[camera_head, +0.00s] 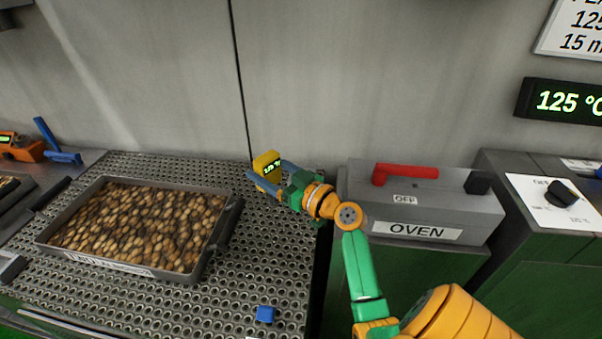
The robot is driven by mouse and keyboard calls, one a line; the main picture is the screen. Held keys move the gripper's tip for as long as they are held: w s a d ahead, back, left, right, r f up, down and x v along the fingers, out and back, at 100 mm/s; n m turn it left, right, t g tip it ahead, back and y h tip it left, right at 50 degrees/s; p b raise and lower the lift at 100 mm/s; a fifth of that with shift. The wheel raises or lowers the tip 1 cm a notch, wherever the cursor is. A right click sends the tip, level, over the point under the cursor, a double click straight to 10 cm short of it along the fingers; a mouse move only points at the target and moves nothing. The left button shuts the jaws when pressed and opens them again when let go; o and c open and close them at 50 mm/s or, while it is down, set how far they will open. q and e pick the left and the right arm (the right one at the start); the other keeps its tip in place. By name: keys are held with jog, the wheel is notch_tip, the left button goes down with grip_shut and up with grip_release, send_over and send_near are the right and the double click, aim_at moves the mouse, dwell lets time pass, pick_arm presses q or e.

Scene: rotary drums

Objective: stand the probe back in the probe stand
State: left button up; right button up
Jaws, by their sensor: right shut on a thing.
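The probe (266,162) has a yellow head with a small lit display. My right gripper (268,178) is shut on it above the back right part of the perforated table. The probe's lower part is hidden or too small to make out. I cannot say for certain which thing is the probe stand. A small blue block (265,314) sits on the table's front right part, well apart from the gripper. My left gripper is not in view.
A tray (228,226) full of brown nuts or beans stands on the perforated table (262,262). Right of it is the grey OVEN box (480,213) with a red lever (405,172). An orange device (22,150) and a blue bracket (62,156) are at far left.

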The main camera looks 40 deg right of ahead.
jog(key=w+d+r+m+g+h+b, duration=0.1)
jog(key=w+d+r+m+h+b, duration=0.2)
jog(key=d+r+m+h, duration=0.65)
jog(key=d+f+n+g+h+b, duration=0.1)
jog(key=d+f+n+h+b, duration=0.1)
jog(key=f, duration=1.2)
jog(key=shift+s+d+f+b, duration=0.15)
jog(key=shift+d+f+b, duration=0.3)
jog(key=shift+b, duration=0.45)
jog(key=shift+r, duration=0.1)
jog(key=o, duration=1.5)
jog(key=shift+o, duration=0.2)
